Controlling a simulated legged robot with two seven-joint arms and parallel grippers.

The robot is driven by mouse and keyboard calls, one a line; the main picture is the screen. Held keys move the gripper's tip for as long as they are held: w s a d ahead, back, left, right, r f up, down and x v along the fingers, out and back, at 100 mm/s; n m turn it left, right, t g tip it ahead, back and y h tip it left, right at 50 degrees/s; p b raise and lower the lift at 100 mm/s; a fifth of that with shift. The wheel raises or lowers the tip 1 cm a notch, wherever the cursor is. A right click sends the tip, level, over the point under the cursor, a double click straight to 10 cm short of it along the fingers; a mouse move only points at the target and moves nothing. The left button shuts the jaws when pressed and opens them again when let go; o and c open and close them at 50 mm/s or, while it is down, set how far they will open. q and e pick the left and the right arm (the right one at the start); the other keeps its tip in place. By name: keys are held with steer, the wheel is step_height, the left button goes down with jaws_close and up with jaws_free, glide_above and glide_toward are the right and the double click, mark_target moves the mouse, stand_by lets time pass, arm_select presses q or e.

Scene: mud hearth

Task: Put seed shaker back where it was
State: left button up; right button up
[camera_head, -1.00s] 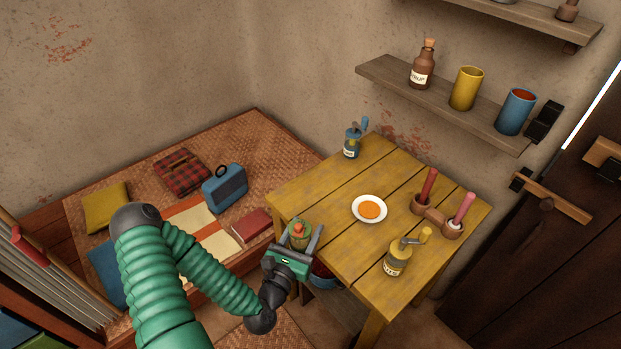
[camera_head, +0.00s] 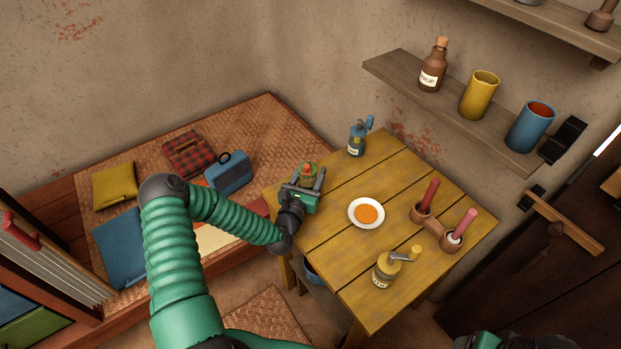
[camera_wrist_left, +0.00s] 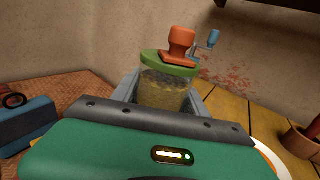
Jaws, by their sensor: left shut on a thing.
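The seed shaker (camera_head: 308,172) is a clear jar with a green lid and an orange knob. My left gripper (camera_head: 306,186) is shut on it, with a finger on each side of the jar. It stands about upright over the yellow table's (camera_head: 332,226) left edge. In the left wrist view the shaker (camera_wrist_left: 165,92) shows its grainy filling; its base is hidden behind the gripper. I cannot tell whether it touches the table. My right gripper's fingers are not in view.
A blue case (camera_head: 229,175) lies on the bed.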

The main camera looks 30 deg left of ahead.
arm_select(q)
steer(key=shift+d+f, duration=0.1)
steer(key=shift+f, duration=0.35)
step_height(320, 180, down, 2)
steer(key=shift+s+f, duration=0.1)
steer(key=shift+f, duration=0.05)
steer(key=shift+a+f, duration=0.2)
steer(key=shift+a, duration=0.15)
steer(key=o, duration=1.5)
steer(key=shift+c, duration=0.2)
steer(key=shift+d+r, duration=0.1)
steer(key=shift+d, duration=0.05)
steer(key=shift+d, duration=0.1)
steer(key=v, duration=0.6)
steer(key=b+v, duration=0.1)
steer(key=v, duration=0.5)
steer(key=shift+a, duration=0.2)
